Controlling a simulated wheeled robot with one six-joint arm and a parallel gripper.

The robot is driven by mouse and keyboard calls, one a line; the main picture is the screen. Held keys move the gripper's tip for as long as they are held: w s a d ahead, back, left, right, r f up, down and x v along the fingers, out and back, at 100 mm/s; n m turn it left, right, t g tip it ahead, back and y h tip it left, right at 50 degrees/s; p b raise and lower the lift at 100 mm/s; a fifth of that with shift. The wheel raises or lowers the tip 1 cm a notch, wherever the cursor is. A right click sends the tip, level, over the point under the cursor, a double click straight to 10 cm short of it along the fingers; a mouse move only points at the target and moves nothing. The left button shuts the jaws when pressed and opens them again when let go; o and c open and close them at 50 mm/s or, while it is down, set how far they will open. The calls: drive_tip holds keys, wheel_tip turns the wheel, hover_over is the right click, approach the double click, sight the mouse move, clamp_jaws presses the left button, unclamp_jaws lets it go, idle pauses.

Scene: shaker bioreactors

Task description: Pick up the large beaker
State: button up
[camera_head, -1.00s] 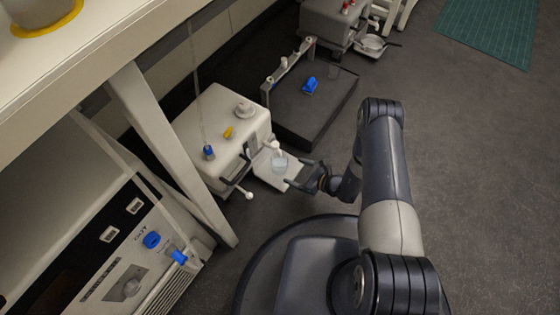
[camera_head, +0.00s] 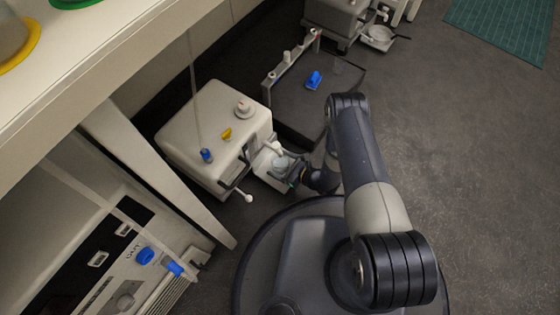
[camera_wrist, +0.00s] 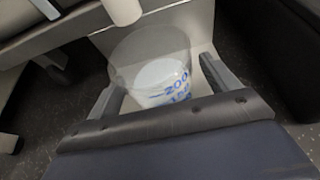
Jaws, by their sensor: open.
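The large beaker is a clear glass vessel with blue markings, and it stands on a pale platform under a white spout. In the wrist view the beaker (camera_wrist: 152,72) is upright between the two fingers of my gripper (camera_wrist: 160,82). The fingers are apart, one on each side of it, and I cannot tell whether either touches the glass. In the head view the beaker (camera_head: 281,163) is small and partly hidden by my gripper (camera_head: 284,172), which reaches it from the right.
A white machine (camera_head: 205,135) with a yellow knob and a blue knob stands left of the beaker. A dark tray-like unit (camera_head: 310,105) with a blue item is behind. A bench (camera_head: 90,75) runs along the left. Open floor (camera_head: 460,180) lies to the right.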

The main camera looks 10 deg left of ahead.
drive_tip(key=shift+c, duration=0.4)
drive_tip(key=c, duration=1.1)
drive_tip(key=shift+c, duration=0.2)
drive_tip(key=shift+r, duration=0.15)
